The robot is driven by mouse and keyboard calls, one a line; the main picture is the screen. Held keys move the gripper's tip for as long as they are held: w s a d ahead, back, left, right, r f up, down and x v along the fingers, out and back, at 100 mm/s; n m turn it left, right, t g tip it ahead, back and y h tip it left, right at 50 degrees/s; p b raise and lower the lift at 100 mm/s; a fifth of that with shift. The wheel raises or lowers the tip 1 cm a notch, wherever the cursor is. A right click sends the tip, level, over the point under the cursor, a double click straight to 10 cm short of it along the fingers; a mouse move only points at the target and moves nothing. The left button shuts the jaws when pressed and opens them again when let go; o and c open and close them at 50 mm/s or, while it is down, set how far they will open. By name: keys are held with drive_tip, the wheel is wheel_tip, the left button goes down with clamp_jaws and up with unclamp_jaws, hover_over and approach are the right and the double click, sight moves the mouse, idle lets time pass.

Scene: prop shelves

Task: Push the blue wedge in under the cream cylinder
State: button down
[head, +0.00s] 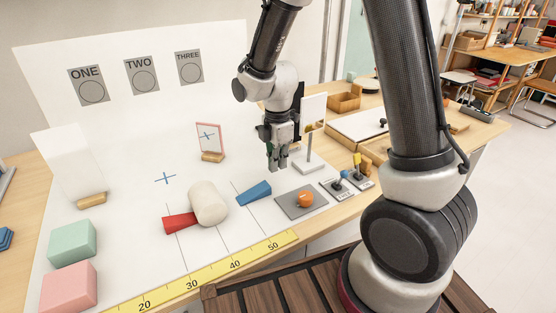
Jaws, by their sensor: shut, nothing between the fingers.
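The cream cylinder (208,203) lies on its side on the white board. A red wedge (179,223) touches or nearly touches its left side. The blue wedge (254,193) lies on the board to the right of the cylinder, its thin end toward the cylinder and a small gap between them. My gripper (277,168) points down, shut and empty, behind and to the right of the blue wedge. It appears to be above the board; its exact height is hard to tell.
A grey mat (301,203) with an orange object (305,199) lies right of the blue wedge. A white upright panel on a stand (310,163) is close to my gripper's right. A yellow ruler (230,262) runs along the front edge. Green (72,242) and pink (69,287) blocks sit at left.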

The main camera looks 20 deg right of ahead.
sight(257, 190)
wheel_tip(257, 190, down, 7)
drive_tip(key=shift+r, duration=0.2)
drive_tip(key=shift+a, duration=0.1)
drive_tip(key=a, duration=0.3)
drive_tip(key=s+a, duration=0.1)
drive_tip(key=a, duration=0.2)
drive_tip(key=shift+s+a, duration=0.2)
drive_tip(key=shift+a, duration=0.15)
drive_tip(key=shift+r, duration=0.1)
